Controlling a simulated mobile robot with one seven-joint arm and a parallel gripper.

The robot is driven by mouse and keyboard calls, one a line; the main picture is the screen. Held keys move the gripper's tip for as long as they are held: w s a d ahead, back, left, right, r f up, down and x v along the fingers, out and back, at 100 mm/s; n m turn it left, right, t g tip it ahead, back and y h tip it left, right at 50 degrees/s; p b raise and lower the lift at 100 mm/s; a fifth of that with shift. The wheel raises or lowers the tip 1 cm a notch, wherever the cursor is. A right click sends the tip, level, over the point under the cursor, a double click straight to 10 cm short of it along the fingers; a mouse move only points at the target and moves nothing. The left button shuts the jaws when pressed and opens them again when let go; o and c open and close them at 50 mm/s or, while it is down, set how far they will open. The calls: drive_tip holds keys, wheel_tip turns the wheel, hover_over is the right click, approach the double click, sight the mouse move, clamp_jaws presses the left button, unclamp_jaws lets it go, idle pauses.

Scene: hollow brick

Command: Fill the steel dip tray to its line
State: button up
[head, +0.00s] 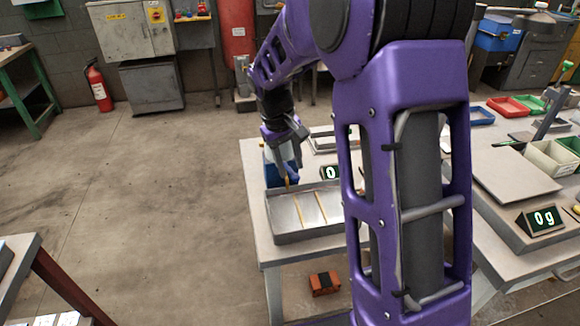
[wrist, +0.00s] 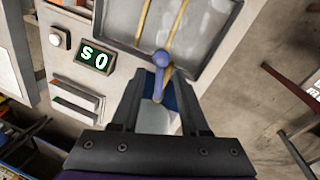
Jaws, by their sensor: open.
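The steel dip tray (head: 282,235) sits at the near left of the light table. Two yellow-brown strips (head: 300,209) cross its grey inside, which I cannot tell from liquid. The tray rim also shows at the top of the wrist view (wrist: 212,75). A blue and white container (head: 282,174) stands just behind the tray, partly hidden by my gripper (head: 287,145). In the wrist view a blue rounded knob on a stem (wrist: 160,62) shows between the fingers of my gripper (wrist: 159,82), above the pale container body (wrist: 158,118). My gripper is open, its fingers either side of it; contact is unclear.
A small display showing 0 (head: 331,172) stands behind the tray, right of the container. At right, a flat scale (head: 512,180) has a display reading 0 g (head: 543,219), with pale bins (head: 551,158) beyond. My arm hides the table's middle.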

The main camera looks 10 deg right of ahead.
drive_tip(key=shift+f, duration=0.25)
clamp_jaws()
idle(1.4)
